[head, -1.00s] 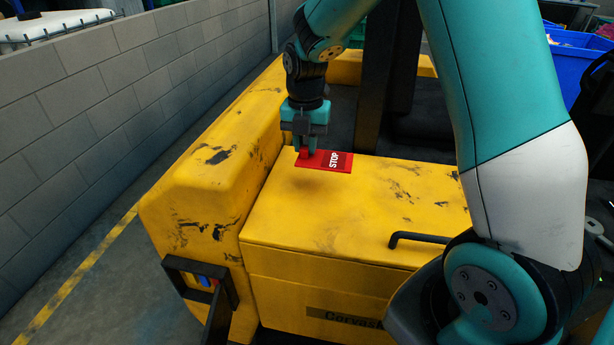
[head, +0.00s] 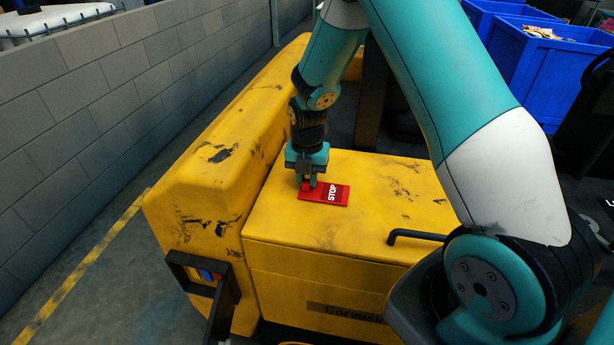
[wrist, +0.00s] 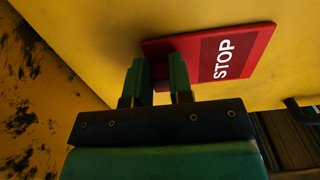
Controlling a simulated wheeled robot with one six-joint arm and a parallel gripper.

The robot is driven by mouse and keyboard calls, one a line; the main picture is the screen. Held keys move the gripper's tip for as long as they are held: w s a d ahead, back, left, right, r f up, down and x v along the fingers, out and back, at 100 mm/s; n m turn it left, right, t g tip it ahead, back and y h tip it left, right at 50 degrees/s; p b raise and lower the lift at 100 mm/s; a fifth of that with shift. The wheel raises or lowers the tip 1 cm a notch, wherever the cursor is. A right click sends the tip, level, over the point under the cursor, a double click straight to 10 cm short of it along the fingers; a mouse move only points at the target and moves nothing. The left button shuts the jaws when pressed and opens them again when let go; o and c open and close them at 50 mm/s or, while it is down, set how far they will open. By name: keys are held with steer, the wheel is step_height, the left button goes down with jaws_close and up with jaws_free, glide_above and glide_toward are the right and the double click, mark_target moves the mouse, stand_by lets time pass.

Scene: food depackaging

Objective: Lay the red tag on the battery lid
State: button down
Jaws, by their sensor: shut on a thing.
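The red tag (head: 338,195) is a flat rectangle with the word STOP on a darker panel. It also shows in the wrist view (wrist: 258,50). My gripper (head: 307,184) is shut on the tag's left end and points down. The tag lies level, at or just above the yellow battery lid (head: 300,235); I cannot tell for sure whether it touches. In the wrist view the two green fingers (wrist: 158,75) hold the near edge of the tag, with yellow surface behind it.
A black handle (head: 415,237) sticks up at the lid's front right. A raised yellow body part (head: 215,170) runs along the lid's left side. A grey block wall (head: 90,110) stands further left. Blue crates (head: 550,75) stand at the back right. The front of the lid is clear.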

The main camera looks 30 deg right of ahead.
steer(key=c, duration=1)
jaws_free()
steer(key=shift+f, duration=0.1)
step_height(320, 180, up, 12)
steer(key=b, duration=0.2)
steer(key=s+a+r+m+y, duration=0.1)
steer(key=s+a+r+m, duration=0.2)
steer(key=s+a+m, duration=0.3)
steer(key=s+a+r+m+y, duration=0.1)
steer(key=s+a+r+m, duration=0.2)
steer(key=s+a+m, duration=0.3)
steer(key=s+a+r+m+y, duration=0.2)
steer(key=s+a+m, duration=0.4)
steer(key=s, duration=0.7)
steer(key=shift+s+r+m, duration=0.4)
steer(key=shift+r+m, duration=0.15)
steer(key=shift+m, duration=0.45)
